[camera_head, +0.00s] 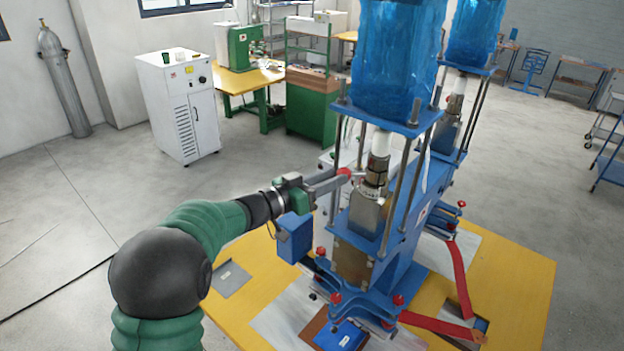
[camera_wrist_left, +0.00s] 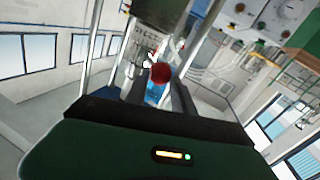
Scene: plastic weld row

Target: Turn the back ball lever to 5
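A red ball (camera_head: 344,172) sits on a lever at a metal collar (camera_head: 374,186) on the nearer press. The ball also shows in the left wrist view (camera_wrist_left: 160,73). A band with small marks, too small to read, is behind it. My left gripper (camera_head: 335,181) reaches in from the left with its fingers at the ball. In the left wrist view the fingers are apart, one on each side of the ball, with a gap between them. The lever's stem is mostly hidden. My right gripper is not in view.
Metal rods (camera_head: 394,195) stand around the collar under a blue hopper (camera_head: 396,60). A similar unit (camera_head: 473,35) stands behind. A blue box (camera_head: 294,238) is below my left wrist. The yellow table (camera_head: 515,285) carries clamps and red strips. Floor at left is clear.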

